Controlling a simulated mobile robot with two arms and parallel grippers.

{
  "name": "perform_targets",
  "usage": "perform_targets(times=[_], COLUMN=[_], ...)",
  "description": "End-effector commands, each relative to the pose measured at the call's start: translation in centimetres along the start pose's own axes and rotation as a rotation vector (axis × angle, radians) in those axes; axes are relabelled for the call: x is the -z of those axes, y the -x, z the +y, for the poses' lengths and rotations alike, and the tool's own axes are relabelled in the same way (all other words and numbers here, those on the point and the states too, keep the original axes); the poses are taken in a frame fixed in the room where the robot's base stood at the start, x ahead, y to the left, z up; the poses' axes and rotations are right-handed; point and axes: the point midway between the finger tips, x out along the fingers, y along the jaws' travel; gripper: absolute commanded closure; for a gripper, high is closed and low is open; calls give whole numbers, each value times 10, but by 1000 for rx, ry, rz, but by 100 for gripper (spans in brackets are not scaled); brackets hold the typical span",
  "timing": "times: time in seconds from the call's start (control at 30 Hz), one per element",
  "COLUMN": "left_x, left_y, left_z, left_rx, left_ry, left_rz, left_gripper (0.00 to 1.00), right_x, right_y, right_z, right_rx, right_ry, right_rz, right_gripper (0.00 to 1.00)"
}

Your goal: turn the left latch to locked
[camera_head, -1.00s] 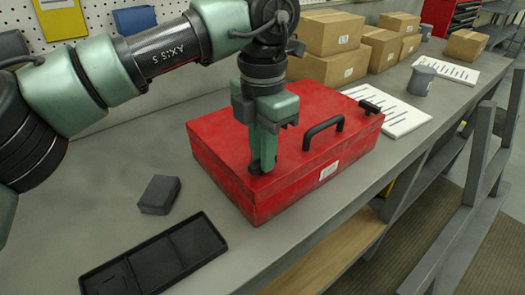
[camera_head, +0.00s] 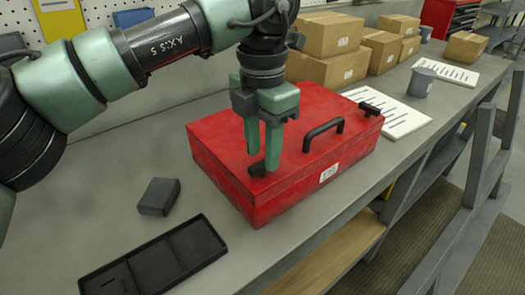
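A red toolbox (camera_head: 222,160) lies on the bench with a dark carry handle (camera_head: 323,133) on its front. The left latch (camera_head: 257,169) is a small dark piece near the box's left front edge, partly hidden by my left gripper. I cannot tell which way it is turned. The right latch (camera_head: 370,108) is a dark bar near the far right corner. My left gripper (camera_head: 262,163) points down at the left latch, its two green fingers apart with a gap between them. One fingertip is right beside the latch; contact cannot be told. My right gripper is not in view.
A black tray (camera_head: 186,250) and a small dark block (camera_head: 158,196) lie on the bench left of the toolbox. Cardboard boxes (camera_head: 325,72) stand behind it. A white slotted sheet (camera_head: 398,121) and a grey cup (camera_head: 420,82) are at the right.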

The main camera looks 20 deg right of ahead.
Motion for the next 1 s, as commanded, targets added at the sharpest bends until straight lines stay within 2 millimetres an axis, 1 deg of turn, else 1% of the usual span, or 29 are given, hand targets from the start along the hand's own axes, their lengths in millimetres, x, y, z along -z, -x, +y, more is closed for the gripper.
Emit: perform_targets(times=[0.03, 0.2, 0.3, 0.4, 0.5, 0.87, 0.93, 1.0], left_x=[0, -1, 0, 0, 0, 0, 0, 0], left_y=[10, 40, 54, 63, 66, 66, 70, 81], left_z=[0, 0, 0, 0, 0, 0, 0, 0], left_rx=[-4, -3, -3, -2, -1, -1, -1, -2], left_ry=[1, 1, 3, 1, 0, 0, 0, 1], left_rz=[-2, -2, -1, -2, -1, 0, -1, -1], left_gripper=[63, 63, 63, 63, 63, 63, 63, 63], right_x=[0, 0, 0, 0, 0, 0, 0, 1], right_y=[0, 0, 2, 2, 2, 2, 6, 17], right_z=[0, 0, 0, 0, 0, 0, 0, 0], right_rx=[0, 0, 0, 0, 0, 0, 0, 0], right_ry=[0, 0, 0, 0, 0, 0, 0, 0], right_rz=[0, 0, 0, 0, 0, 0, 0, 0], right_gripper=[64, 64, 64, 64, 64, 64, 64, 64])
